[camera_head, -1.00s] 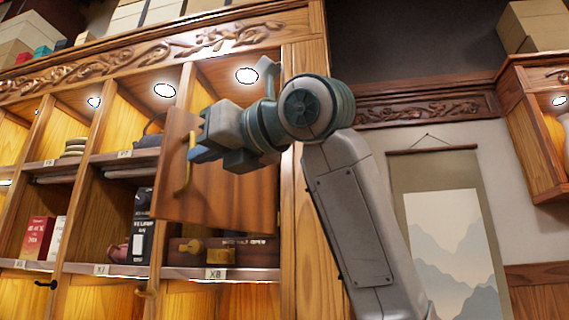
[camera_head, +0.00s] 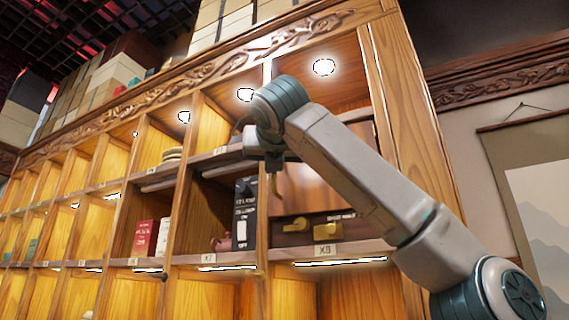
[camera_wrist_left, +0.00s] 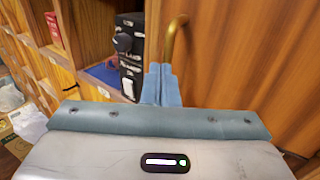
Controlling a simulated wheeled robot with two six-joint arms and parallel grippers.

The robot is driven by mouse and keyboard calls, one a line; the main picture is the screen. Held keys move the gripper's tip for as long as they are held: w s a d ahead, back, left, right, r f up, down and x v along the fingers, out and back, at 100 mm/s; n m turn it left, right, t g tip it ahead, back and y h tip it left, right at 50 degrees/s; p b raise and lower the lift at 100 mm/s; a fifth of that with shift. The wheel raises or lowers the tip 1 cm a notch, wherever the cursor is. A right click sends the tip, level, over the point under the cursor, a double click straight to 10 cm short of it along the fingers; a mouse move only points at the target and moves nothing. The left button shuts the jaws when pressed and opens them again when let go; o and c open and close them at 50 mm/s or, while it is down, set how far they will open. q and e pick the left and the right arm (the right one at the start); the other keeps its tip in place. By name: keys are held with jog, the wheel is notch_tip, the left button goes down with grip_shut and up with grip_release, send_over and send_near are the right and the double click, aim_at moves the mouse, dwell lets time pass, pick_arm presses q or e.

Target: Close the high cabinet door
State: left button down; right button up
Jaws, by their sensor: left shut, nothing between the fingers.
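The wooden cabinet door (camera_head: 318,178) is on the upper right compartment, above the X8 label. It stands ajar, with shelf items visible below its lower edge; I cannot tell the exact angle. Its brass handle (camera_head: 274,186) is near its left edge. In the left wrist view, the door (camera_wrist_left: 245,50) fills the right side, with the curved handle (camera_wrist_left: 172,38) just beyond the fingertips. My left gripper (camera_wrist_left: 162,85) is shut and empty, close to the door's handle side; contact is unclear. In the head view, the wrist hides part of the door. My right gripper is not in view.
A black box (camera_head: 244,213) stands in the compartment left of the door. A brown box with a yellow part (camera_head: 318,228) lies on the shelf (camera_head: 350,247) below the door. Open lit compartments run left. Stacked boxes (camera_head: 225,22) sit on the cabinet top.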

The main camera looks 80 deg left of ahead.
pick_arm(q)
jog(key=shift+a+b, duration=0.3)
jog(key=shift+a, duration=1)
jog(key=shift+r, duration=0.1)
